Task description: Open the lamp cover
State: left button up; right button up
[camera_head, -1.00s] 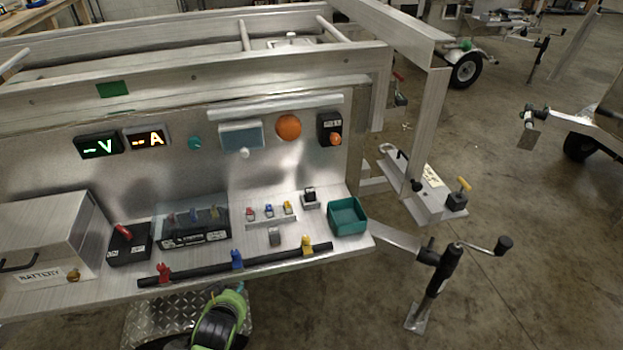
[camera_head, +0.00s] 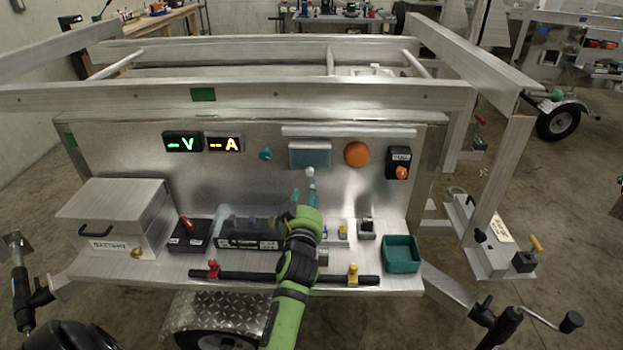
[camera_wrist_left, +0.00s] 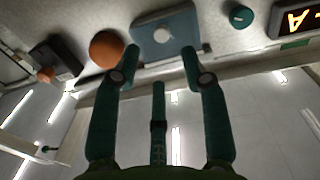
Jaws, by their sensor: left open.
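The lamp cover (camera_head: 310,154) appears to be the blue-grey rectangular cover with a white knob (camera_head: 310,172) at its lower edge, on the upright metal panel. It looks shut. My left gripper (camera_head: 304,194) is open and empty, just below the knob, with its teal fingers pointing up at it. In the left wrist view, turned upside down, the cover (camera_wrist_left: 166,24) and knob (camera_wrist_left: 163,35) lie beyond and between the spread fingertips (camera_wrist_left: 160,56). The fingers look apart from the knob. My right gripper is not in view.
An orange round lamp (camera_head: 357,154) and a black switch box (camera_head: 398,163) sit right of the cover; a teal knob (camera_head: 265,154) and displays (camera_head: 223,142) sit left. Below, the shelf holds a battery box (camera_head: 118,215), a clear-covered fuse box (camera_head: 245,230) and a teal tray (camera_head: 402,254).

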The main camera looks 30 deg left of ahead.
aim_at(310, 174)
pick_arm(q)
jog(key=shift+x, duration=3.55)
jog(key=shift+c, duration=0.4)
grip_shut()
